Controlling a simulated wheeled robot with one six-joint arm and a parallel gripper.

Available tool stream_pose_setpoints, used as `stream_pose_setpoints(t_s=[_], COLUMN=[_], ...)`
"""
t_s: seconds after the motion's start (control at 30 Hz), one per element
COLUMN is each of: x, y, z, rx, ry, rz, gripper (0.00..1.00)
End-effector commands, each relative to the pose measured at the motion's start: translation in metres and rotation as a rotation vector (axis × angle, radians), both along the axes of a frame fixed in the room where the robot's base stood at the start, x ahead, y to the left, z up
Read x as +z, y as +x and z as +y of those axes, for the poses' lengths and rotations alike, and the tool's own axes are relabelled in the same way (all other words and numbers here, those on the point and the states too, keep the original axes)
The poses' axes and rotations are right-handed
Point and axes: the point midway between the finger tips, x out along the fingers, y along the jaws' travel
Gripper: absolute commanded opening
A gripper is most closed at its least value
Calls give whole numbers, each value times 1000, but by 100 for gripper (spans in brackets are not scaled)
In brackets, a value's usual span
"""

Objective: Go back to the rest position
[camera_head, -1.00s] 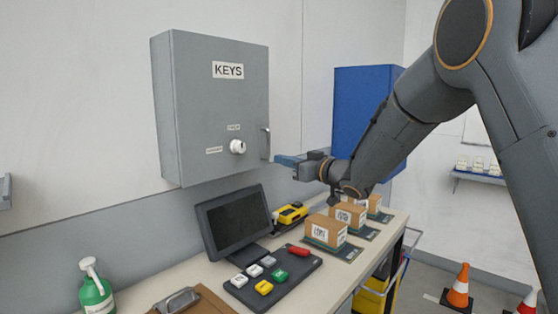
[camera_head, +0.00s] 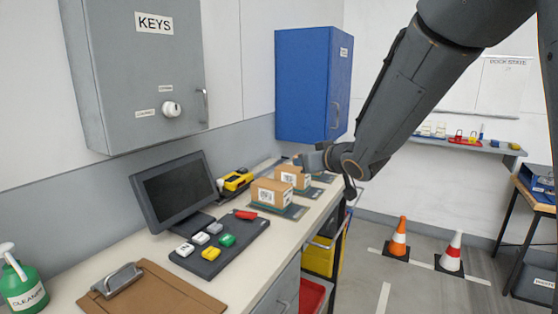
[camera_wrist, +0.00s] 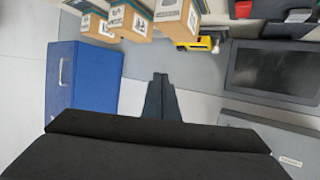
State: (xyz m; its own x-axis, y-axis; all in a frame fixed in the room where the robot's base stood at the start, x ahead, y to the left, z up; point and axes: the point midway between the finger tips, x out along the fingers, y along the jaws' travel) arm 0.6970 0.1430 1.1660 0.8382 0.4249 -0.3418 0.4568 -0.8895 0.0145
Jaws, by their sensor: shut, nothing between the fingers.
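My gripper (camera_head: 310,160) shows in the head view, small and partly merged with the boxes behind it. It is at the end of my dark arm, which comes in from the upper right. In the wrist view, the two dark fingers (camera_wrist: 159,82) are together with nothing between them. They look clear of everything around them. The grey KEYS cabinet (camera_head: 120,85) is shut on the wall at the left. The blue cabinet (camera_head: 303,85) hangs farther right and also shows in the wrist view (camera_wrist: 85,80).
Cardboard boxes (camera_head: 271,192) stand on the workbench (camera_head: 150,245) below my gripper. A monitor (camera_head: 173,187), a button panel (camera_head: 222,248), a yellow tool (camera_head: 236,180) and a clipboard (camera_head: 145,292) are there too. Cones (camera_head: 397,238) stand on the floor at right.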

Motion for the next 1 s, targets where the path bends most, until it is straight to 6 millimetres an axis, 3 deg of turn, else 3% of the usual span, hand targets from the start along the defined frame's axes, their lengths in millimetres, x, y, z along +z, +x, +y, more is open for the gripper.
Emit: stream_pose_setpoints(t_s=[0.1,0.17,0.3,0.43,0.6,0.7,0.8,1.0], x=[-51,-76,-128,-165,-189,-194,-197,-197], y=[-35,-59,-130,-206,-286,-313,-326,-328], z=[-56,-79,-121,-141,-146,-144,-143,-143], rx=[-170,-237,-353,-414,-434,-431,-428,-428], ry=[-94,-137,-211,-250,-260,-258,-255,-255], rz=[178,277,520,752,985,1065,1102,1109], gripper=[0,0,0,0,0,0,0,0])
